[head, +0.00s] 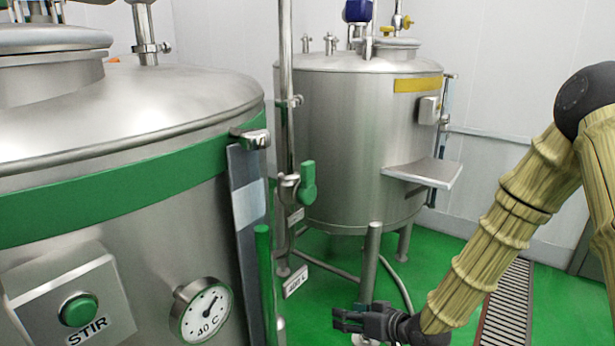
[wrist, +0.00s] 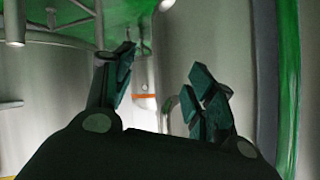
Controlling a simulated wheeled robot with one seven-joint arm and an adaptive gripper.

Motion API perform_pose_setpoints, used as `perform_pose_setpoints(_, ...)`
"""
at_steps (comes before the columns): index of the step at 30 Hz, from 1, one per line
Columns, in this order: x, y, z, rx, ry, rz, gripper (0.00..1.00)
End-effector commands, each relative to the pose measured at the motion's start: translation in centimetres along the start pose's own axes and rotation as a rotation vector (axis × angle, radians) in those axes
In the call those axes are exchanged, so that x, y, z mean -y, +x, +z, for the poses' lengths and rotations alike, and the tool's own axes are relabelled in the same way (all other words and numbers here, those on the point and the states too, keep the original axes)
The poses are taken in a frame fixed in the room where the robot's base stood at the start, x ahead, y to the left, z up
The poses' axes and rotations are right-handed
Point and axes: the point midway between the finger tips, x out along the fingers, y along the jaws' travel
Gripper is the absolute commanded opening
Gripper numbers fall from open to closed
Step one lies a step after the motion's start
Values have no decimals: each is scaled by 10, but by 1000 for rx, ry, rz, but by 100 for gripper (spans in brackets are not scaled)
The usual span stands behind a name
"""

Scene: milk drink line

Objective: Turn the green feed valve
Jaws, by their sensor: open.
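The green valve handle (head: 308,183) is on the upright steel pipe (head: 286,110) between the two tanks in the head view. Its lever stands roughly upright. My gripper (head: 340,319) is low in the head view, below and a little right of the handle and clear of it, with its fingers pointing left. In the wrist view my gripper (wrist: 160,92) has its two dark fingers apart, with nothing between them. I cannot make out the valve handle in the wrist view.
A green-banded tank (head: 130,190) with a STIR button (head: 78,309) and a dial (head: 201,310) fills the left. A second steel tank (head: 345,140) with a shelf (head: 424,173) stands behind. A tag (head: 296,281) hangs near the pipe.

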Motion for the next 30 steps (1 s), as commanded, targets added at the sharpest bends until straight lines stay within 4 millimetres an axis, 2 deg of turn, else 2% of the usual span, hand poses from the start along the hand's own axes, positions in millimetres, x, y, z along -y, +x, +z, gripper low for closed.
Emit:
perform_pose_setpoints(1, 8, -10, -50, -64, -40, -32, 55)
perform_pose_setpoints(2, 14, -14, -74, -99, -65, -54, 55)
perform_pose_setpoints(3, 20, -21, -106, -146, -100, -82, 55)
perform_pose_setpoints(6, 39, -42, -179, -251, -188, -148, 55)
perform_pose_setpoints(9, 57, -66, -240, -340, -269, -203, 55)
perform_pose_setpoints(12, 72, -86, -283, -404, -337, -245, 55)
perform_pose_setpoints(15, 82, -101, -310, -446, -381, -272, 55)
perform_pose_setpoints(20, 90, -108, -327, -471, -411, -289, 55)
perform_pose_setpoints(25, 96, -96, -334, -470, -415, -292, 55)
perform_pose_setpoints(30, 106, -74, -344, -469, -414, -291, 55)
